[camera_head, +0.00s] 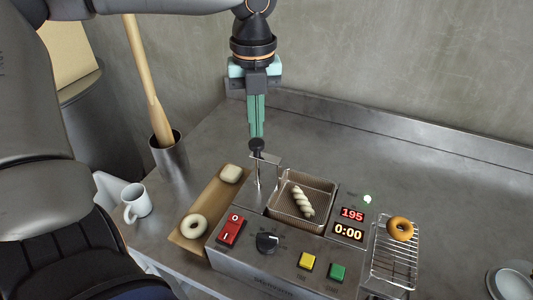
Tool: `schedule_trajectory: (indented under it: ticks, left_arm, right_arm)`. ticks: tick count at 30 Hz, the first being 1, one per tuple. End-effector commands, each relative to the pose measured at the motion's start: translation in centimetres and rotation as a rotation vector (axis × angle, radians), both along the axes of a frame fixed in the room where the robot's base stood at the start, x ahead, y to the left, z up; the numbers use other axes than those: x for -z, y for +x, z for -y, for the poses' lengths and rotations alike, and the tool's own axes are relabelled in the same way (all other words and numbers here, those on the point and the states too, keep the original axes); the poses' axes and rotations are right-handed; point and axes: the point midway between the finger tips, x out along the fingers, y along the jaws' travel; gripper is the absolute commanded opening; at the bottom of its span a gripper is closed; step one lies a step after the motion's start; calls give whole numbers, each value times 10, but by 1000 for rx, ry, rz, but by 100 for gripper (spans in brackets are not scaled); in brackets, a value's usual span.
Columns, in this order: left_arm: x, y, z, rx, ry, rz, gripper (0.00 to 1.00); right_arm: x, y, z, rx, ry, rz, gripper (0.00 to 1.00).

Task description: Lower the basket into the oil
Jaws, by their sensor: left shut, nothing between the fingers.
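The fryer (258,272) stands on the metal counter, its displays reading 195 and 0:00. The wire basket (329,190) sits at the fryer's well, holding one pale twisted dough piece (303,201). How deep the basket sits, and the oil, I cannot make out. A thin upright rod with a bracket (268,158) and a dark knob (256,147) rises at its back left corner. My left gripper (257,136) points straight down, shut and empty, its fingertips at or just above the knob; contact is unclear. My right gripper is out of view.
A mug (137,202) and a metal pot (171,158) stand farther left. A rack (385,262) with a browned ring (400,229) is right. The counter behind is clear.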

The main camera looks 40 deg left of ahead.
Motion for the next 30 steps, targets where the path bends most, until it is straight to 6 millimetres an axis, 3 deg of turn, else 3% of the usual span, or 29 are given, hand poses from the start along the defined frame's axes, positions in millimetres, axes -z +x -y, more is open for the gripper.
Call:
schedule_trajectory:
  ticks: [8,30]
  left_arm:
    - [2,0,0,0,-1,-1,0]
    - [40,0,0,0,-1,-2,0]
  right_arm:
    - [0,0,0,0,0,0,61]
    - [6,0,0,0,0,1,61]
